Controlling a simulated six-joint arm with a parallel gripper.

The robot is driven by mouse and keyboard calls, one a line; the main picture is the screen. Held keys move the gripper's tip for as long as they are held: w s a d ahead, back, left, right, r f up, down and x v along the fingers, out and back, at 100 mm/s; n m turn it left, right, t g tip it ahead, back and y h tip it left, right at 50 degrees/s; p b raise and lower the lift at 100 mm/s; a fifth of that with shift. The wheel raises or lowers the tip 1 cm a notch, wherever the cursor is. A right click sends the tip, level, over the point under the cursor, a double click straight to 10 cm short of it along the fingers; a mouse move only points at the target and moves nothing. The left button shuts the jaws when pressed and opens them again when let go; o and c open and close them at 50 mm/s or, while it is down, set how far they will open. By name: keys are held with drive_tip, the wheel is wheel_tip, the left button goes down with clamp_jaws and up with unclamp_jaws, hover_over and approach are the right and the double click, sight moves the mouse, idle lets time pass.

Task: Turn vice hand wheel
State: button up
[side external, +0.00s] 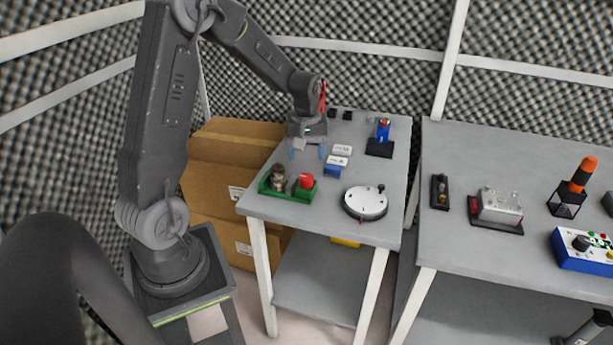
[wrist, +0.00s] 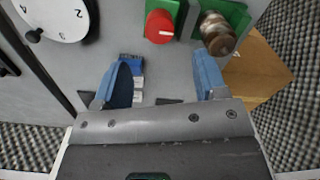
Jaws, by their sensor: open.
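The hand wheel (side external: 365,203) is a white numbered disc with a dark rim and a small black knob, flat on the left table near its front right. It also shows in the wrist view (wrist: 58,16), cut off at the top left, with its knob (wrist: 34,36) visible. I cannot make out vice jaws by it. My gripper (side external: 306,153) is over the left part of the same table, behind and left of the wheel and apart from it. Its blue fingers are open, with nothing held between them in the wrist view (wrist: 163,78).
A green base (side external: 288,190) carries a red knob (side external: 306,181) and a brownish metal part (side external: 278,176). Blue and white blocks (side external: 334,169) lie right of my gripper. A red and blue item (side external: 382,132) stands behind. A second table (side external: 460,160) stands right, beyond a gap.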

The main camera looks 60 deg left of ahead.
sight(306, 176)
wheel_tip(306, 176, down, 8)
drive_tip(key=shift+r, duration=0.1)
idle(0.4)
drive_tip(key=c, duration=0.9)
